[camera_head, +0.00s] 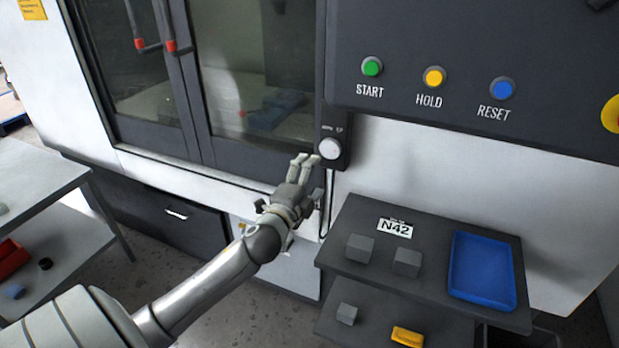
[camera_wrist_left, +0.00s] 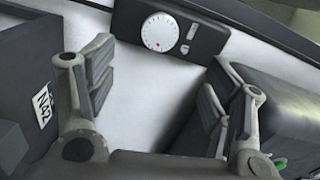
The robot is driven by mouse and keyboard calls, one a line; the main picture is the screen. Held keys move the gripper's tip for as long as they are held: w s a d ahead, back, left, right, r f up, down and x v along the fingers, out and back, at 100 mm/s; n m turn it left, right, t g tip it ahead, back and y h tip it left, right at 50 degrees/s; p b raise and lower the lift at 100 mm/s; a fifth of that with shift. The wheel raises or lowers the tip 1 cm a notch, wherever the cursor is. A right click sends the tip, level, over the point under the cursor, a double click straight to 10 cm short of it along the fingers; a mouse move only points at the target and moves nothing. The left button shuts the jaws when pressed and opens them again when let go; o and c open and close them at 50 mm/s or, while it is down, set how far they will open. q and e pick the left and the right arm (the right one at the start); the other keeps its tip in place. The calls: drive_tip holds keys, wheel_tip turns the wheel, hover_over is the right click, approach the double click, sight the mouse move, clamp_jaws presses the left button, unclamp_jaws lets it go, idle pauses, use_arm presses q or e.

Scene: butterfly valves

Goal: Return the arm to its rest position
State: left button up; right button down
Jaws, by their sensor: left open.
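My left arm comes in from the lower left in the head view, and its gripper (camera_head: 303,161) is raised in front of the machine, just below and left of a white round dial (camera_head: 329,148). In the left wrist view the gripper (camera_wrist_left: 160,95) is open, with its two fingers wide apart and nothing between them. The dial (camera_wrist_left: 160,32) shows beyond the fingertips on its dark plate, apart from them. My right gripper is in neither view.
A dark shelf (camera_head: 350,212) at the right holds grey blocks (camera_head: 359,248) and a blue tray (camera_head: 482,268). A yellow block (camera_head: 407,337) lies on its lower level. The button panel (camera_head: 440,50) overhangs above. A grey table (camera_head: 40,180) stands at the left, with open floor between.

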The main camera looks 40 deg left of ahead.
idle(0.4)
use_arm(q)
drive_tip(key=s+a+f+n+g, duration=0.1)
drive_tip(key=s+f+n+g, duration=0.15)
drive_tip(key=f, duration=1.05)
drive_tip(key=s+f+n+g, duration=0.1)
drive_tip(key=s+f+g, duration=0.15)
drive_tip(key=f, duration=1.05)
drive_tip(key=s+d+f+n+g+h, duration=0.15)
drive_tip(key=s+f, duration=0.25)
drive_tip(key=f, duration=0.4)
drive_tip(key=s+d+f+n+g, duration=0.1)
drive_tip(key=s+f+g, duration=0.1)
drive_tip(key=s+f, duration=0.45)
drive_tip(key=s+d+f+n+g+h, duration=0.1)
drive_tip(key=s+d+f, duration=0.4)
drive_tip(key=s, duration=0.6)
drive_tip(key=s+d+f+n+g+h, duration=0.1)
drive_tip(key=s+d+f+g, duration=0.3)
drive_tip(key=s+f, duration=0.6)
drive_tip(key=s+d+f+n+g+h, duration=0.1)
drive_tip(key=s+d+f+n+g, duration=0.2)
drive_tip(key=s, duration=1)
wheel_tip(320, 180, down, 5)
drive_tip(key=d, duration=0.3)
drive_tip(key=shift+n, duration=0.3)
drive_tip(key=shift+r, duration=0.1)
